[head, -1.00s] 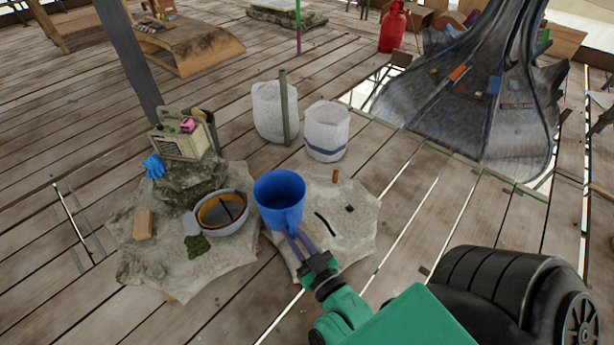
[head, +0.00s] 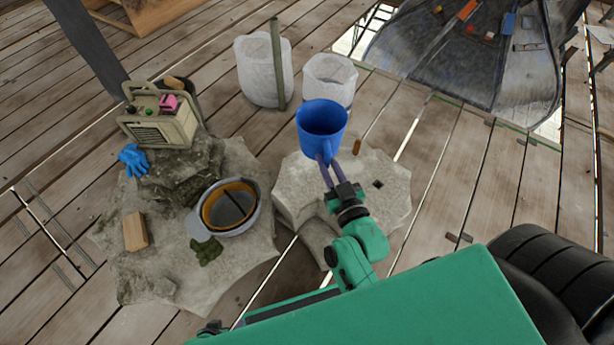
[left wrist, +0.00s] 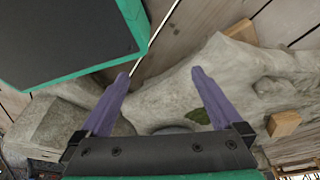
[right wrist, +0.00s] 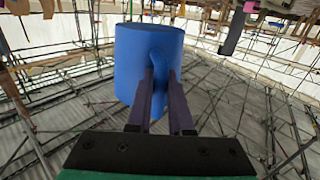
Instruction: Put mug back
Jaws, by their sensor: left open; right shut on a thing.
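A blue mug (head: 322,130) is in the middle of the head view, upright, open top showing. My right gripper (head: 325,163) is shut on its handle, with the fingers coming from below. The right wrist view also shows the mug (right wrist: 148,62), with the purple fingers (right wrist: 161,78) at the handle. The mug appears raised above the far edge of the right stone block (head: 380,205); its exact height is hard to tell. My left gripper (left wrist: 161,76) is open and empty in the left wrist view, with pale stone beyond it. Its fingers are not clear in the head view.
The left stone (head: 170,270) carries a grey bowl-like helmet (head: 250,222), a wooden block (head: 135,231), a moss patch (head: 206,251), a blue glove (head: 133,159) and a beige radio-like box (head: 160,132). Two white sacks (head: 257,72) (head: 328,75) stand behind the mug.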

